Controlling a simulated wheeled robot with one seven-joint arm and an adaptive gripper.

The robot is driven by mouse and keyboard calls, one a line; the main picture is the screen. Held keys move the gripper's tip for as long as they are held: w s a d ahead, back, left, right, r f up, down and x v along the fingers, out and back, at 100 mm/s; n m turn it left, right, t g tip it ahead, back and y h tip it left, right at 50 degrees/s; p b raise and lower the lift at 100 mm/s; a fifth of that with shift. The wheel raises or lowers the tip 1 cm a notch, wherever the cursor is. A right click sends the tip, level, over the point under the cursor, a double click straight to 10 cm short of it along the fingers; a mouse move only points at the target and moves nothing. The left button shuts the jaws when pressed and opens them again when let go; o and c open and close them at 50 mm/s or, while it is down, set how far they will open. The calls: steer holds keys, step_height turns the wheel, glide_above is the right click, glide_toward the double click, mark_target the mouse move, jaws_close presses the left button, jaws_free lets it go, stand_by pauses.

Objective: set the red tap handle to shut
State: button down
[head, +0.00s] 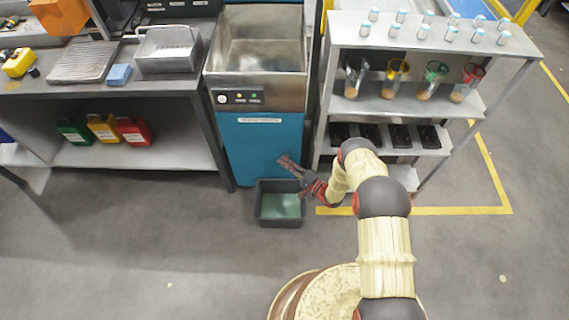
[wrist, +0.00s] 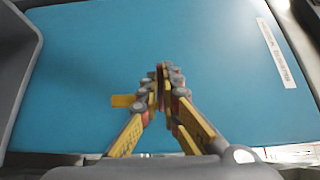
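My gripper (head: 288,163) is low in front of the blue cabinet (head: 262,140), above the dark bin (head: 280,222). In the wrist view my gripper (wrist: 164,72) points at the blue panel, its two fingers drawn together at the tips. I see nothing clearly held between them. A small yellow piece (wrist: 122,101) sticks out to the left of the fingers; I cannot tell if it belongs to a tap. I cannot make out the red tap handle in either view; the fingers may hide it.
The dark bin stands on the floor by the cabinet, with greenish contents. A steel sink (head: 260,55) tops the cabinet. A shelf rack (head: 405,105) with cups stands right, a workbench (head: 100,75) left. The floor in front is open.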

steer(key=shift+a+f+m+t+h, duration=0.1)
steer(key=shift+a+m+t+h, duration=0.2)
steer(key=shift+m+t+h, duration=0.4)
steer(key=shift+a+m+t+h, duration=0.25)
steer(key=shift+m+t+h, duration=0.35)
steer(key=shift+t+h, duration=0.15)
steer(key=m+h, duration=0.1)
steer(key=m+t+h, duration=0.1)
steer(key=h, duration=0.1)
steer(key=w+a+m+t+h, duration=0.1)
steer(key=h, duration=0.1)
steer(key=shift+w+a+m+t+h, duration=0.1)
steer(key=shift+w+m+t+h, duration=0.1)
steer(key=shift+m+h, duration=0.7)
steer(key=shift+w+a+m+t+h, duration=0.1)
steer(key=shift+w+m+t+h, duration=0.15)
steer(key=shift+m+h, duration=0.7)
steer(key=shift+w+m+t+h, duration=0.2)
steer(key=shift+m+h, duration=0.25)
steer(key=shift+h, duration=0.85)
steer(key=c, duration=2)
jaws_free()
steer(key=shift+c, duration=0.2)
